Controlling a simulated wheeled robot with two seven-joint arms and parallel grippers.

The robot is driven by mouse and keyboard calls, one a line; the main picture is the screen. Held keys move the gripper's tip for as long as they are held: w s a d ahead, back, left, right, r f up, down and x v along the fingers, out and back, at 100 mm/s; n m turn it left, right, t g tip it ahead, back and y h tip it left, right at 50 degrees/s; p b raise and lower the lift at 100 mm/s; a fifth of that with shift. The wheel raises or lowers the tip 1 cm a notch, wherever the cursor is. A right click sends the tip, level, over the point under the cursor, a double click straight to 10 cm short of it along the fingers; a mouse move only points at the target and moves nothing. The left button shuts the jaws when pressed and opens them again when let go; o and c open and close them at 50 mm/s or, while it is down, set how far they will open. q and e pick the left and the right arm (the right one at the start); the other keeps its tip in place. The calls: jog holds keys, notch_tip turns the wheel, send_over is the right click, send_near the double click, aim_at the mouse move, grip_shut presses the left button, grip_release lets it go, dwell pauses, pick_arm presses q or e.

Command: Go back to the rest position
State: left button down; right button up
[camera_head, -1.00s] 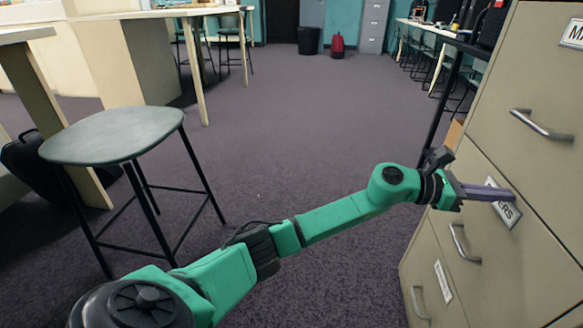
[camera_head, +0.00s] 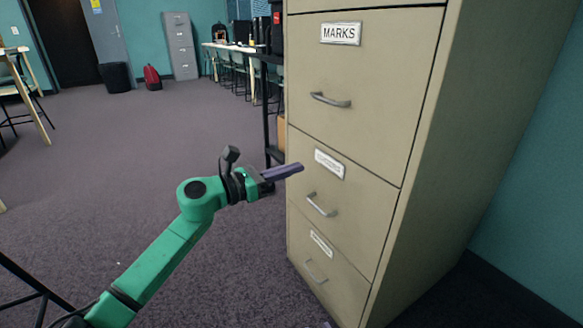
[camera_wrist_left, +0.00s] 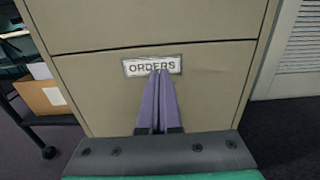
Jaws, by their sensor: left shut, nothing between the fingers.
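My left gripper (camera_head: 297,169) is shut and empty, its purple fingers pointing at the front of a beige filing cabinet (camera_head: 440,180). In the left wrist view the shut fingers (camera_wrist_left: 159,78) point at the label reading ORDERS (camera_wrist_left: 152,66) and overlap its lower edge. I cannot tell whether the fingertips touch the drawer front. The cabinet's visible drawers, including the one labelled MARKS (camera_head: 341,33), look closed. My right gripper does not show.
A dark-framed table or cart (camera_head: 267,110) stands just left of the cabinet, with a cardboard box (camera_wrist_left: 48,98) beside the drawers in the wrist view. Carpet left of the cabinet is open. A black bin (camera_head: 116,77) and red backpack (camera_head: 152,77) stand far back.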

pick_arm(q)
jog(key=s+a+f+m+t+y+p, duration=0.1)
jog(key=s+a+f+m+y+p, duration=0.25)
jog(key=s+f+m, duration=1.05)
jog(key=s+a+f+m+y+p, duration=0.2)
jog(key=s+f+m+y, duration=0.3)
jog(key=s+f+m, duration=0.9)
jog(key=s+a+r+g+y+p, duration=0.1)
jog(key=s+a+g+y+p, duration=0.2)
jog(key=s+a+p, duration=0.7)
jog(key=s+a+r+n+g+y+p, duration=0.1)
jog(key=s+a+g+y+p, duration=0.2)
jog(key=p, duration=2.5)
jog(key=s+a+g, duration=0.3)
jog(key=s+a, duration=0.3)
jog(key=s, duration=0.2)
jog(key=shift+s+a+r+g+y, duration=0.25)
jog(key=shift+s+a+g+y, duration=0.05)
jog(key=shift+s+a+y, duration=0.1)
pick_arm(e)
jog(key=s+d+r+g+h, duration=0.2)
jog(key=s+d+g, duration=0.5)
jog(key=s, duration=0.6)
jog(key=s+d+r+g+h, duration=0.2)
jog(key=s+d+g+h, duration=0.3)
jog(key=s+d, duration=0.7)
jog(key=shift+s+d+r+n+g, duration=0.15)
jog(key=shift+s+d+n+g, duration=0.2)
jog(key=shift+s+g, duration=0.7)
